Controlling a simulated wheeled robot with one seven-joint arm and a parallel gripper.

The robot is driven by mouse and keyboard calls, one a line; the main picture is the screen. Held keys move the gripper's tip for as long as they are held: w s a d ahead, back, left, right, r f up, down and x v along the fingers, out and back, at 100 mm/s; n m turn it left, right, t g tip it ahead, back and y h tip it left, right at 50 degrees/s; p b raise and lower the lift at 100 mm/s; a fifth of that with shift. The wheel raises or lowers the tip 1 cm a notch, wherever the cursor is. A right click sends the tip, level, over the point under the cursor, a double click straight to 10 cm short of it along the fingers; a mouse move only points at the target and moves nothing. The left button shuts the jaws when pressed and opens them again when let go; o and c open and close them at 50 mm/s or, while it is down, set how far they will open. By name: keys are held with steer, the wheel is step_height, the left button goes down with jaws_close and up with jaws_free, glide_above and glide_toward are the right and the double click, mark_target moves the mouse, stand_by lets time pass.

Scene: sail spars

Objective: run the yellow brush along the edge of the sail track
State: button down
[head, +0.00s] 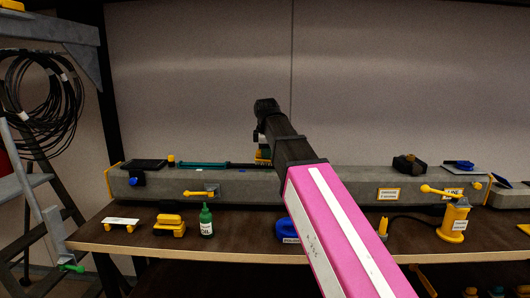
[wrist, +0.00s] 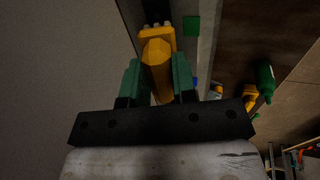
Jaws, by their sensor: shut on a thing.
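The yellow brush (wrist: 159,68) is held between the green fingers of my gripper (wrist: 157,80) in the wrist view. Its pale bristle tufts point away from the gripper, over the grey spar; I cannot tell whether they touch it. In the head view the long grey spar (head: 245,186) lies along the bench, with a dark and teal strip (head: 205,164) on top, perhaps the sail track. My arm hides most of the gripper there; a bit of yellow (head: 263,155) shows beside it, just above the spar's top.
On the bench front stand a yellow block (head: 169,226), a green oil bottle (head: 206,221), a blue roll (head: 290,230) and a yellow pump (head: 453,220). A yellow-handled lever (head: 203,193) juts from the spar's front. A ladder (head: 40,200) stands at left.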

steer(key=shift+d, duration=0.1)
steer(key=shift+d, duration=1.3)
steer(key=shift+s+d, duration=0.1)
steer(key=shift+d, duration=1.25)
steer(key=shift+d, duration=0.15)
steer(key=shift+d, duration=1.3)
steer(key=shift+r, duration=2.5)
